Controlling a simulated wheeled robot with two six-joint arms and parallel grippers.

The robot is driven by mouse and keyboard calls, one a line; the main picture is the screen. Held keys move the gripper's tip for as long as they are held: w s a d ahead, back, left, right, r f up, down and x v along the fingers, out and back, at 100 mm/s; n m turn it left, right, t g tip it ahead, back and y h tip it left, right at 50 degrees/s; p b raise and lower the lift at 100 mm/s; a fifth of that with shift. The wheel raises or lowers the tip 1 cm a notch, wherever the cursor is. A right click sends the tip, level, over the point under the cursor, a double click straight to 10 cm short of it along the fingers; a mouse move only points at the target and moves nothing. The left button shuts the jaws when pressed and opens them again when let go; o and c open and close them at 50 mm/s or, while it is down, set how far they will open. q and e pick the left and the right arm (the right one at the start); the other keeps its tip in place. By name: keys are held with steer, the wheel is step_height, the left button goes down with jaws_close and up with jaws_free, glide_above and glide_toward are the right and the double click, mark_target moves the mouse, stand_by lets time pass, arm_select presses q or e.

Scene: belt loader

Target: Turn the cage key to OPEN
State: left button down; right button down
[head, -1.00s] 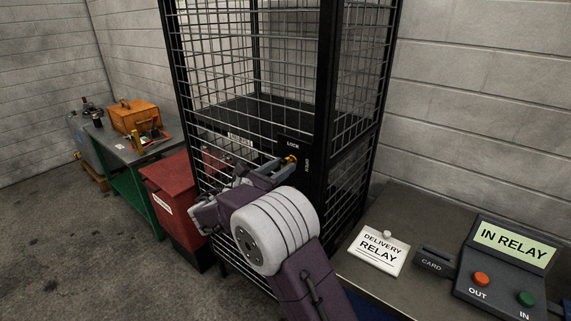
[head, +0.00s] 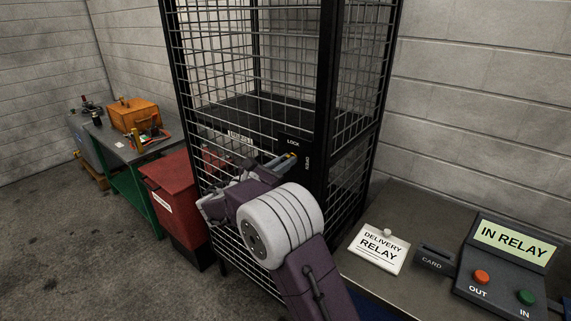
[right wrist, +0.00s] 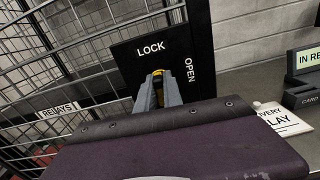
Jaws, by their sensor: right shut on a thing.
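The cage (head: 325,120) is a tall black frame with wire mesh, its door shut. A black lock plate (head: 290,143) on it reads LOCK at the top and OPEN at the right; the plate also shows in the right wrist view (right wrist: 135,58). The yellow cage key (right wrist: 160,75) sits in the plate, mostly hidden between my fingers. My right gripper (head: 288,158) is shut on the key, in front of the plate; its fingers also show in the right wrist view (right wrist: 159,90). The key's exact angle is hard to tell. My left gripper is not in view.
A table at the right holds a DELIVERY RELAY card (head: 379,248), a card slot (head: 433,260) and a panel (head: 510,262) reading IN RELAY. A red bin (head: 172,190) stands left of the cage. A green bench (head: 125,165) with an orange toolbox (head: 134,114) is farther left.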

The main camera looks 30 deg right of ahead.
steer(key=shift+f+m+b, duration=0.25)
steer(key=shift+m+b, duration=0.45)
steer(key=shift+b, duration=0.05)
steer(key=m+b, duration=0.5)
steer(key=b, duration=0.1)
steer(key=m+b, duration=0.6)
steer(key=shift+s+f+m+b, duration=0.2)
steer(key=shift+m+b, duration=0.1)
steer(key=shift+b, duration=0.1)
steer(key=m+b, duration=0.2)
steer(key=shift+m, duration=0.4)
steer(key=shift+r+m+b, duration=0.15)
steer(key=shift+m+b, duration=0.6)
steer(key=shift+m, duration=0.05)
steer(key=c, duration=1.5)
jaws_free()
steer(key=shift+r, duration=0.1)
